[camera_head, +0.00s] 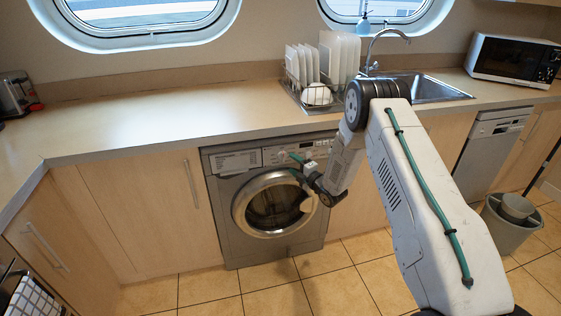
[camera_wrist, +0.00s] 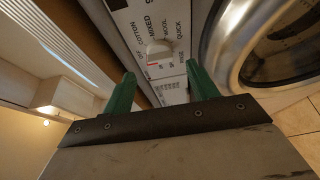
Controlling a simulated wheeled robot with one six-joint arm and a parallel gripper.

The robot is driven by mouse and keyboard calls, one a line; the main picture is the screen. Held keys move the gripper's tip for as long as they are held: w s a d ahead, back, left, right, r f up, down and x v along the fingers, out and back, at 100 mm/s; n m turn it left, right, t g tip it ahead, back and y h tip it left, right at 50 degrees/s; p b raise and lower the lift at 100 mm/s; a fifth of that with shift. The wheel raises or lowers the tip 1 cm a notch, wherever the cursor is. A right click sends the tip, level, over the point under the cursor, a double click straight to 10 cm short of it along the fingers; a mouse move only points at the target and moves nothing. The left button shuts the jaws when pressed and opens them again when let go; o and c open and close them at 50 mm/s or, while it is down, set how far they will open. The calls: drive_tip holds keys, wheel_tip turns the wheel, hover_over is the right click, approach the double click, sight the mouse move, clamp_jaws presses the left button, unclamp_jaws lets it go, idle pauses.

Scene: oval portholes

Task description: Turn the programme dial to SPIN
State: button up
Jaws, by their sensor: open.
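The washing machine (camera_head: 226,190) stands under the counter, with its control panel along the top. In the wrist view its white programme dial (camera_wrist: 158,52) carries a red mark on the edge nearer me. Labels around it include COTTON, MIXED, WOOL and QUICK; those by the red mark are too small or cut off to read surely. My gripper (camera_wrist: 160,74) has its two green fingers apart, with nothing between them. The dial lies just beyond the fingertips, roughly centred between them. In the head view my gripper (camera_head: 297,163) is in front of the panel.
The round door (camera_head: 270,205) is shut, below the panel and beside my gripper. The counter edge (camera_head: 180,142) runs above the machine. A dish rack (camera_head: 309,98) and sink (camera_head: 435,90) are on the counter.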

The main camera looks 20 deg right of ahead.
sight(283, 156)
drive_tip(key=shift+x, duration=2.6)
